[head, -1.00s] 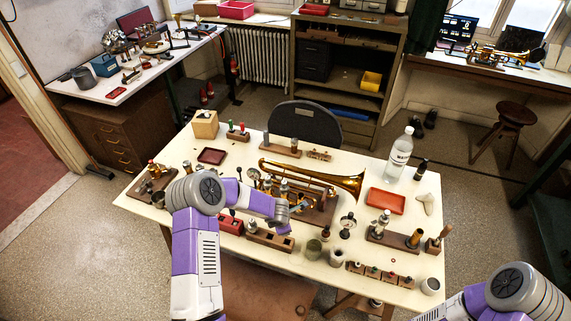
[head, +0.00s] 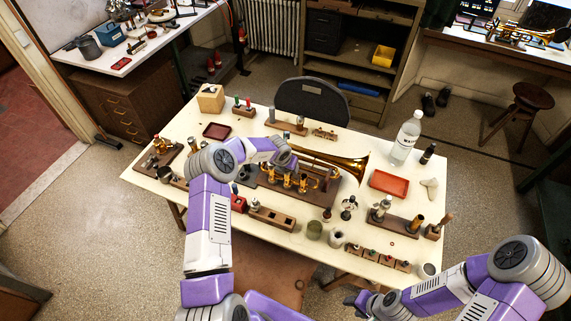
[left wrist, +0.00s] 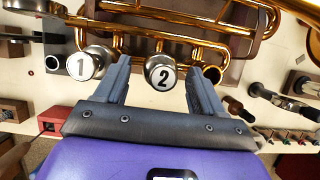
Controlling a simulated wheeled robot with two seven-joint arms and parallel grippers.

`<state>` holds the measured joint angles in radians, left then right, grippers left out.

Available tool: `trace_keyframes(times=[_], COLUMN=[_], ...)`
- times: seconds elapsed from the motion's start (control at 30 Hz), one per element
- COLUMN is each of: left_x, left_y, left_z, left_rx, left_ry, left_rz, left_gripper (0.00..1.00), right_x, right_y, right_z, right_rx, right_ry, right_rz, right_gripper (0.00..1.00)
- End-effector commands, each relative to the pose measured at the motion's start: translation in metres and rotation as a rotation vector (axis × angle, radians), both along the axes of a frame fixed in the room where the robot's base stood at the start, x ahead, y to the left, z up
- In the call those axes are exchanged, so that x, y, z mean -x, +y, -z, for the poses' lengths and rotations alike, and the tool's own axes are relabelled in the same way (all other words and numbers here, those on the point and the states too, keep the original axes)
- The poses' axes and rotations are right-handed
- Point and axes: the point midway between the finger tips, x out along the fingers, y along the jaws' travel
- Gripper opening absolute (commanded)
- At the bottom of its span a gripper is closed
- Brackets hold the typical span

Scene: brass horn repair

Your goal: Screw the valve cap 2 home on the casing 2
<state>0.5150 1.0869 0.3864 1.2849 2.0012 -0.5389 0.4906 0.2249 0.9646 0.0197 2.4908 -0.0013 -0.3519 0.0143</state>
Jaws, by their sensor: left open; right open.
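A silver valve cap marked 2 (left wrist: 162,72) sits on the brass horn's middle valve, apparently on casing 2; how far it is seated cannot be told. A similar cap marked 1 (left wrist: 86,64) is left of it, and a brass casing (left wrist: 212,74) with a dark open top is at right. My left gripper (left wrist: 163,82) is open, its fingers on either side of cap 2, no contact visible. In the head view my left gripper (head: 284,160) is over the horn (head: 342,165), partly hiding it. My right gripper (head: 362,300) is low in front of the table, empty.
A red tray (head: 389,184), a white bottle (head: 406,138) and a stand with silver and brass parts (head: 392,222) are at the table's right. A wooden block with holes (head: 271,216) and small cups are along the front. A wooden box (head: 210,98) is at back left.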

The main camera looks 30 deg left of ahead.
Motion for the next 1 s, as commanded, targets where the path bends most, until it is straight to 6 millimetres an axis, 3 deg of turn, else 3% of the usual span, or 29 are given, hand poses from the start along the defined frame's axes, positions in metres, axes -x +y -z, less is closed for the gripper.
trace_keyframes(times=[0.37, 0.73, 0.77, 1.0], left_x=[-0.0031, -0.0029, -0.0029, -0.0029], left_y=[-0.0001, -0.0001, -0.0001, -0.0001], left_z=[0.0069, 0.0068, 0.0068, 0.0068], left_rx=[0.000, -0.001, -0.001, -0.001], left_ry=[-0.001, -0.001, -0.001, -0.001], left_rz=[0.001, 0.002, 0.002, 0.002], left_gripper=[0.69, 0.14, 0.39, 0.03], right_x=[-0.0001, -0.0002, -0.0002, -0.0001], right_y=[0.0000, 0.0000, 0.0000, 0.0000], right_z=[-0.0001, -0.0001, -0.0001, -0.0001], right_rx=[0.000, 0.000, 0.000, 0.000], right_ry=[0.000, 0.000, 0.000, 0.000], right_rz=[0.000, 0.000, 0.000, 0.000], right_gripper=[0.43, 0.43, 0.43, 0.43])
